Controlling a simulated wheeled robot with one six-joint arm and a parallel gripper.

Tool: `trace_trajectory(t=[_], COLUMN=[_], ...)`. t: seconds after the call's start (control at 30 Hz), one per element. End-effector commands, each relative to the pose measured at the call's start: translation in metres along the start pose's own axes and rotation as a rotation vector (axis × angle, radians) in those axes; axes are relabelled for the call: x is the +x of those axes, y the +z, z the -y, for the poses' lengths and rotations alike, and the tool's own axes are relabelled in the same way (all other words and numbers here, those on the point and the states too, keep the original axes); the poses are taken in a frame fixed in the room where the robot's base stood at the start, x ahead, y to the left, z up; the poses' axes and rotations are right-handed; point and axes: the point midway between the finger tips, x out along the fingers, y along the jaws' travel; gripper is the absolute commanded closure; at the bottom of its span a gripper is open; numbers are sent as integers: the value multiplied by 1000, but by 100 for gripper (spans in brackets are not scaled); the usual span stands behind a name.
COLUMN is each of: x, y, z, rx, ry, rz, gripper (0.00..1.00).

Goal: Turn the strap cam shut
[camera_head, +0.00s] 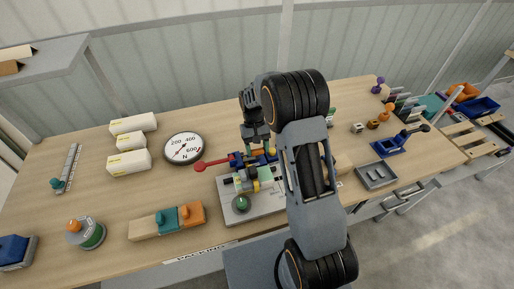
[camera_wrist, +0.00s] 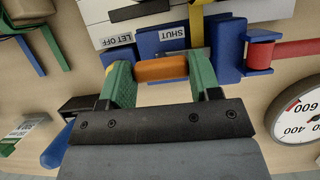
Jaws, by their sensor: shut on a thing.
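My gripper (camera_wrist: 162,72) is shut on an orange bar (camera_wrist: 161,69), with one green fingertip at each end of it. The bar lies against a blue block (camera_wrist: 147,43) with two upside-down labels, SHUT (camera_wrist: 173,33) and LET OFF (camera_wrist: 116,40). I cannot tell which label the cam is turned to. In the head view my gripper (camera_head: 257,143) points down over the blue mechanism (camera_head: 239,160) on a grey plate (camera_head: 268,203). A red lever (camera_head: 213,163) sticks out to its left; it also shows in the wrist view (camera_wrist: 296,50). My arm hides the plate's right part.
A round dial (camera_head: 184,148) stands left of the mechanism. A grey tray (camera_head: 376,176) and a blue stand (camera_head: 391,145) are at right. Bare tabletop shows at left.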

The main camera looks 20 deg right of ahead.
Motion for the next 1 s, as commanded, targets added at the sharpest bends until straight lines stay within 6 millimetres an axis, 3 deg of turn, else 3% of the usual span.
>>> trace_trajectory(t=[0.6, 0.63, 0.87, 1.0], x=[0, 0, 0, 0], y=[0, 0, 0, 0], z=[0, 0, 0, 0], rx=[-32, -32, -30, -29], ry=[13, 13, 13, 12], rz=[-2, -2, -1, -1], gripper=[66, 40, 18, 17])
